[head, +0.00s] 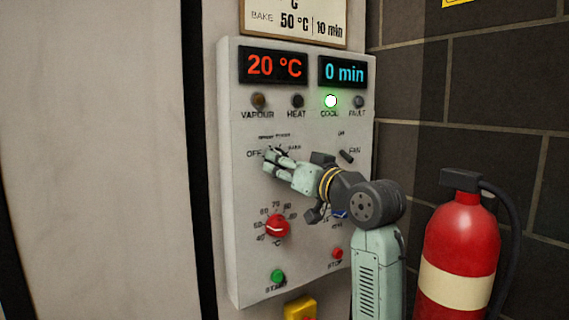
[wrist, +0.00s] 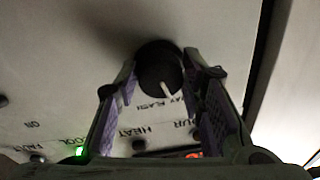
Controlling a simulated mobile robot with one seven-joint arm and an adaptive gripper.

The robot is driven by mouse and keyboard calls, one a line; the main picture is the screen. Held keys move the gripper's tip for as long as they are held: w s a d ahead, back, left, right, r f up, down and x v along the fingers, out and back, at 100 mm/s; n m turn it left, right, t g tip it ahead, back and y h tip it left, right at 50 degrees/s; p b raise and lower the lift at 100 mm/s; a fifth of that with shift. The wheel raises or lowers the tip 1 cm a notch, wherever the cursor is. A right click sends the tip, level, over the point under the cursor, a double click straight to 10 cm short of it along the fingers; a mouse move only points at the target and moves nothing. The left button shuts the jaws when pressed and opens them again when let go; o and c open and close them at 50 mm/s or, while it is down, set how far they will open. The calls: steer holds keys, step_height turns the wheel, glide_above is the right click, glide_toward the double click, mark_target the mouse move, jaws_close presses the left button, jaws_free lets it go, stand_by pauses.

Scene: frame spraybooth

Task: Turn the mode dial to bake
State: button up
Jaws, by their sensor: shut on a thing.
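The mode dial (wrist: 158,72) is a round black knob with a white pointer line. In the wrist view, which sees the panel upside down, the line points towards the lettering above the dial, which reads partly as "AY FLASH". My gripper (head: 271,158) is at the dial in the head view and hides most of it. "OFF" shows left of the dial and a small label, probably the bake mark, to its right. In the wrist view my gripper (wrist: 159,76) has one finger on each side of the dial and is shut on it.
The control panel (head: 240,200) shows 20 °C and 0 min; the green COOL lamp (head: 330,101) is lit. Below are a red temperature dial (head: 277,226), a green START button (head: 278,276) and a red STOP button (head: 337,254). A fire extinguisher (head: 461,245) stands right of my arm.

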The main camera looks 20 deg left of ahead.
steer(key=shift+s+a+r+m+t+h+p, duration=0.15)
steer(key=shift+m+t+h, duration=0.3)
steer(key=shift+m, duration=3.85)
steer(key=shift+d+m+t+h+p, duration=0.1)
steer(key=shift+m+t+h+p, duration=0.25)
steer(key=shift+m, duration=3.95)
steer(key=o, duration=1.1)
steer(key=shift+a, duration=0.1)
steer(key=shift+o, duration=0.2)
